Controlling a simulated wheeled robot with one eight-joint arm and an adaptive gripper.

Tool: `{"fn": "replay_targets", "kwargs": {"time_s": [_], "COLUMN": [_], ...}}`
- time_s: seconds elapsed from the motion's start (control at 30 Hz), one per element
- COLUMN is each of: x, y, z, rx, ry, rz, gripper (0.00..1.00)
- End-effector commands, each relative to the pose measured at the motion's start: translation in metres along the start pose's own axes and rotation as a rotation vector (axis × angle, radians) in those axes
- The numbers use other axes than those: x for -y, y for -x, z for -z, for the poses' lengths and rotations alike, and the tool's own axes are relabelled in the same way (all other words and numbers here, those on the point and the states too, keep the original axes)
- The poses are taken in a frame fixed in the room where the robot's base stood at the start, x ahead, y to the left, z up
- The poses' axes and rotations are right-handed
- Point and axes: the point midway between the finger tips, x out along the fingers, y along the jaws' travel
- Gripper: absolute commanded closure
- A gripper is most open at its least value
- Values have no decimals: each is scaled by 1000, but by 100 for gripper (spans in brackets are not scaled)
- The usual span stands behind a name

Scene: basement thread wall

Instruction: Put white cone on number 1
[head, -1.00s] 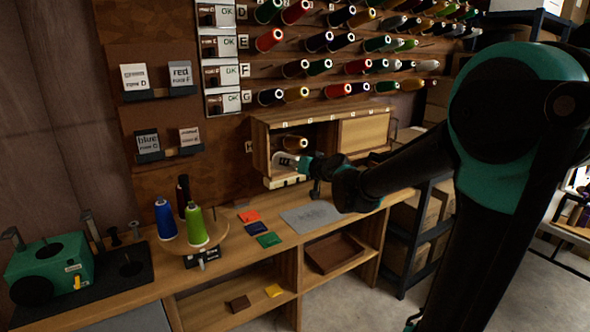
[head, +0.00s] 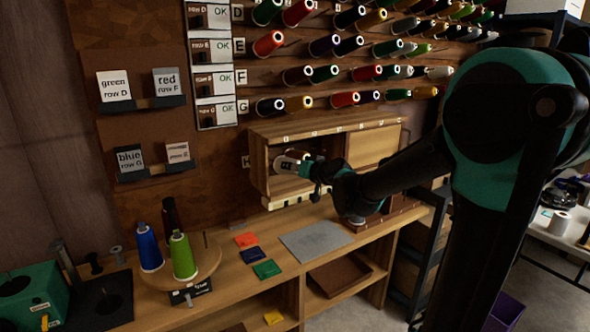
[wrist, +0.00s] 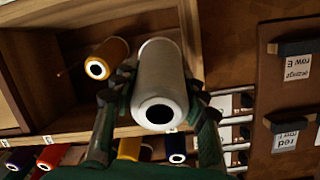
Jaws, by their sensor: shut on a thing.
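The white cone (wrist: 160,78) is between the two fingers of my gripper (wrist: 161,88) in the wrist view, with its dark hollow end toward the camera. In the head view the white cone (head: 284,165) shows at the left part of the open cabinet (head: 257,168), with my gripper (head: 303,168) shut on it from the right. A gold cone (wrist: 107,57) lies in the same compartment, apart from the white one. Small number labels run along the cabinet's edge, too small to read surely. I cannot tell which marks number 1.
Below the cabinet, a grey mat (head: 315,240) and colored cards lie on the bench. Blue (head: 148,248) and green (head: 183,257) cones stand on a round wooden stand at left. A sliding door (head: 372,147) covers the cabinet's right part.

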Motion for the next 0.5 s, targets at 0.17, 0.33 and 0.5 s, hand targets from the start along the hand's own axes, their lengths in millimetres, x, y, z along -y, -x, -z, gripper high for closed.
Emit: {"fn": "replay_targets", "kwargs": {"time_s": [0.17, 0.33, 0.5], "x": [1, 1, 1], "y": [-17, -32, -48], "z": [1, 1, 2], "rx": [0, 1, 0], "ry": [1, 0, 1], "rz": [1, 1, 1], "gripper": [95, 95, 95]}}
